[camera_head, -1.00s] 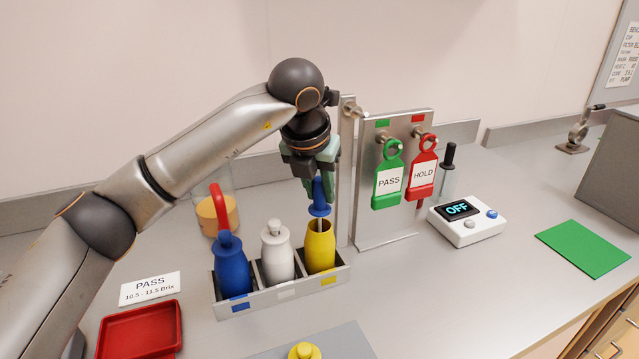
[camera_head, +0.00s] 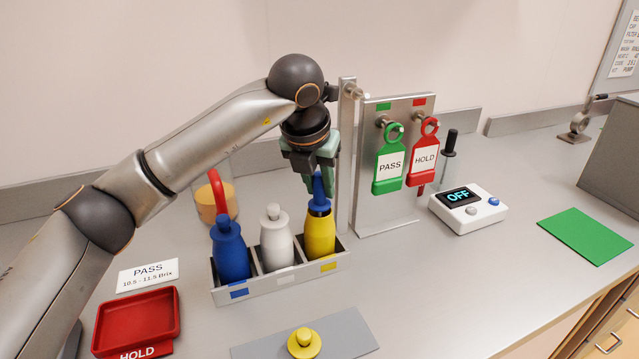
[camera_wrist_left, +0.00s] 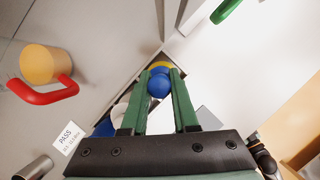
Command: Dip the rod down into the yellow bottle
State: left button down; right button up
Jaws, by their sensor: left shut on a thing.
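The yellow bottle (camera_head: 320,238) stands upright in the right compartment of the metal rack (camera_head: 282,287). The rod's blue handle (camera_head: 319,194) is at the bottle's mouth, and its shaft is hidden inside the bottle. My left gripper (camera_head: 320,178) points down above the bottle and is shut on the rod's handle. In the left wrist view the round blue handle (camera_wrist_left: 159,84) sits between the green fingers, with a yellow rim (camera_wrist_left: 160,65) of the bottle behind it. My right gripper is not in view.
White (camera_head: 276,242) and blue (camera_head: 229,250) bottles stand left in the rack. A yellow stopper (camera_head: 304,342) lies on a grey mat (camera_head: 345,335) in front. The tag stand (camera_head: 372,220) is close on the right. A red tray (camera_head: 137,315) is front left.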

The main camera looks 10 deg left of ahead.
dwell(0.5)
pick_arm(q)
notch_tip(320, 180, up, 12)
jog(key=p, duration=0.8)
jog(key=shift+f, duration=0.35)
